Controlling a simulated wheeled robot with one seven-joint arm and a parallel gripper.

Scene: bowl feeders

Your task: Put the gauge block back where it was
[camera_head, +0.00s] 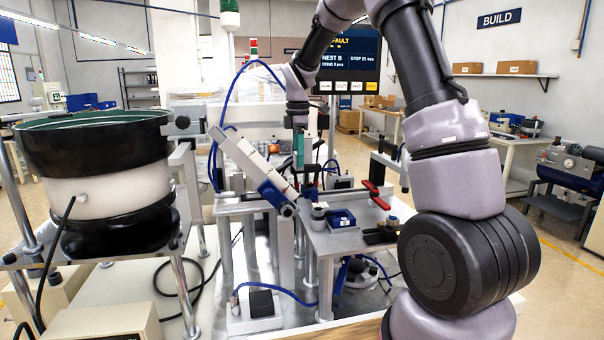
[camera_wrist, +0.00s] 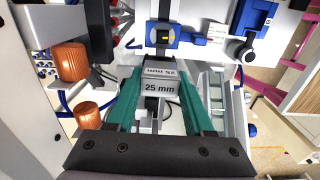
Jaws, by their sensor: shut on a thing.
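The gauge block (camera_wrist: 159,87) is a grey metal block marked "25 mm" in the wrist view. My gripper (camera_wrist: 160,74) has its two green fingers shut on the block's left and right sides. In the head view my gripper (camera_head: 299,158) points down over the metal worktable (camera_head: 345,244), near the inclined track. I cannot make out the block in the head view. A blue tray (camera_head: 341,218) lies on that table. Where the block stood before cannot be told from these frames.
An inclined track (camera_head: 250,165) with a blue end is left of my gripper. A red-handled clamp (camera_head: 376,194) stands to the right. The bowl feeder (camera_head: 95,165) is at far left. Orange cylinders (camera_wrist: 71,62) show in the wrist view.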

